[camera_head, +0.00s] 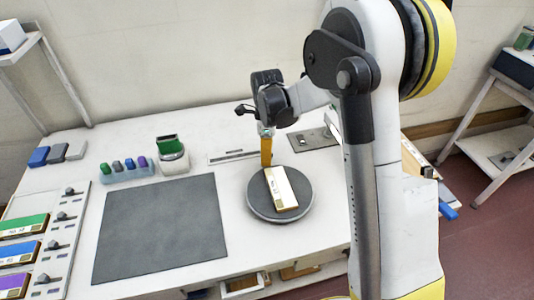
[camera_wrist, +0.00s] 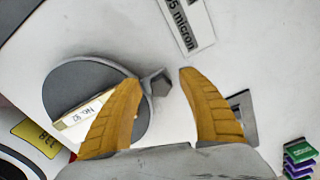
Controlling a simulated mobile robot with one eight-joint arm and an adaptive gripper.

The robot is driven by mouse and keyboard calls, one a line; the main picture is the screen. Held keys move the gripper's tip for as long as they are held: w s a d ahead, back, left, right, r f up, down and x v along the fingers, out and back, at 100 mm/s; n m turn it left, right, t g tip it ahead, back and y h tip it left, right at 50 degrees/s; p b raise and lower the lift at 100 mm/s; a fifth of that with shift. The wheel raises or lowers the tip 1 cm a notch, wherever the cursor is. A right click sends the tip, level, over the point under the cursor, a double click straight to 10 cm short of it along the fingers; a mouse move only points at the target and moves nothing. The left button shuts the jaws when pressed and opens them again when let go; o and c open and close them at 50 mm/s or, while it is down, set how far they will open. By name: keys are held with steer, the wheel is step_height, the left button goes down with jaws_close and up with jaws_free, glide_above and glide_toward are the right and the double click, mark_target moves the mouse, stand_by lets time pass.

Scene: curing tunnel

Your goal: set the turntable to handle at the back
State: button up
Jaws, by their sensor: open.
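The turntable (camera_head: 258,207) is a round dark grey disc on the white bench, with a white block (camera_head: 282,188) lying across it. The wrist view shows the disc (camera_wrist: 75,78) at left and the block labelled No. 92 (camera_wrist: 92,112) on it, partly behind a finger. A grey angular handle (camera_wrist: 158,84) sits at the disc's edge, between the tips of my orange fingers. My gripper (camera_wrist: 159,79) is open around the handle's place in the picture; I cannot tell whether it touches. In the head view my gripper (camera_head: 267,160) points down at the disc's back edge, and the handle is hidden.
A dark mat (camera_head: 160,228) lies left of the turntable. Behind it stand a holder with small coloured pieces (camera_head: 127,170) and a green-topped container (camera_head: 172,155). A micron-labelled plate (camera_wrist: 186,22) and a dark-framed plate (camera_head: 313,139) lie behind the disc. Coloured boxes (camera_head: 20,252) fill the left.

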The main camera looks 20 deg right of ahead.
step_height(320, 180, up, 12)
stand_by(0.4)
steer(key=shift+s, duration=0.1)
steer(key=s+r+n+t, duration=0.4)
steer(key=s+r+n, duration=0.3)
steer(key=s+n, duration=0.5)
steer(key=s+f+n+t, duration=0.2)
steer(key=s+n+t, duration=0.1)
steer(key=s+n, duration=0.7)
steer(key=shift+s+d+f, duration=0.25)
steer(key=shift+s+f, duration=0.05)
steer(key=shift+s, duration=0.4)
